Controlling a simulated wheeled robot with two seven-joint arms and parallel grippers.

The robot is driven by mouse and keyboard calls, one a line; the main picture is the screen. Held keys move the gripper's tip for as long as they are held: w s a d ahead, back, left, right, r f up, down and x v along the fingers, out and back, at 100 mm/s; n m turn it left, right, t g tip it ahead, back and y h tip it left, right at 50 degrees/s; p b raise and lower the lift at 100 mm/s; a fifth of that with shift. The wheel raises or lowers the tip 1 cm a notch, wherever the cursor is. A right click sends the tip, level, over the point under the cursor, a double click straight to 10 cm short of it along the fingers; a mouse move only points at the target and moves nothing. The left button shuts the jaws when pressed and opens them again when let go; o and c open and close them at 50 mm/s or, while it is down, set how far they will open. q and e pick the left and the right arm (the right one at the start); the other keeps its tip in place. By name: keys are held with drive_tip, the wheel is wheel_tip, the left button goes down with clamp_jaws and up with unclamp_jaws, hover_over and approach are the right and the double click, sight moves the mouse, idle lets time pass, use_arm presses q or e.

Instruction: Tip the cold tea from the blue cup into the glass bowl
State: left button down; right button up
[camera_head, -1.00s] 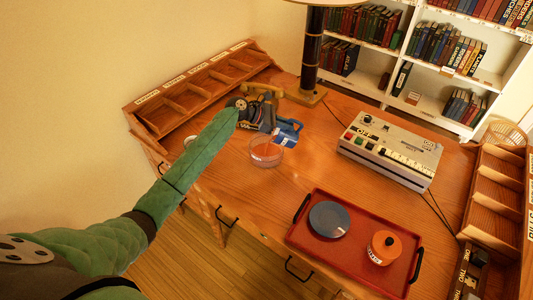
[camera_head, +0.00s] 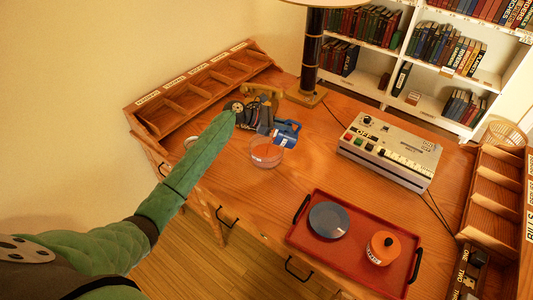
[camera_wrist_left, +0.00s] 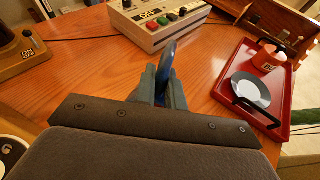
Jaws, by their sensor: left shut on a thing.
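The blue cup (camera_head: 288,133) is held above the desk at the back middle, just behind and right of the glass bowl. It looks tilted; its inside and any tea in it cannot be made out. My left gripper (camera_head: 268,122) is shut on the cup. The left wrist view shows a blue part of the cup (camera_wrist_left: 166,62) pinched upright between the fingers (camera_wrist_left: 162,88). The clear glass bowl (camera_head: 267,153) stands on the desk in front of the cup and gripper. It has a reddish tint, but I cannot tell whether that is tea or the wood. My right gripper is out of view.
A grey machine with buttons (camera_head: 392,148) stands right of the bowl. A red tray (camera_head: 348,255) at the front right holds a blue-grey plate (camera_head: 329,219) and an orange pot (camera_head: 383,248). A lamp post (camera_head: 312,55) and a wooden sorter (camera_head: 205,88) stand behind. Desk between bowl and tray is clear.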

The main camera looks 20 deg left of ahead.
use_arm(q)
drive_tip(key=shift+a+f+h, duration=0.15)
drive_tip(key=shift+h, duration=0.15)
drive_tip(key=shift+a, duration=0.3)
idle(0.4)
drive_tip(key=shift+s+a+r+t+h+b, duration=0.1)
drive_tip(key=shift+a+r+t+h+b, duration=0.2)
drive_tip(key=shift+h, duration=0.3)
drive_tip(key=shift+a, duration=0.15)
idle(0.3)
drive_tip(key=shift+h, duration=0.3)
drive_tip(key=shift+a+r, duration=0.1)
drive_tip(key=shift+a, duration=0.15)
idle(0.4)
idle(0.3)
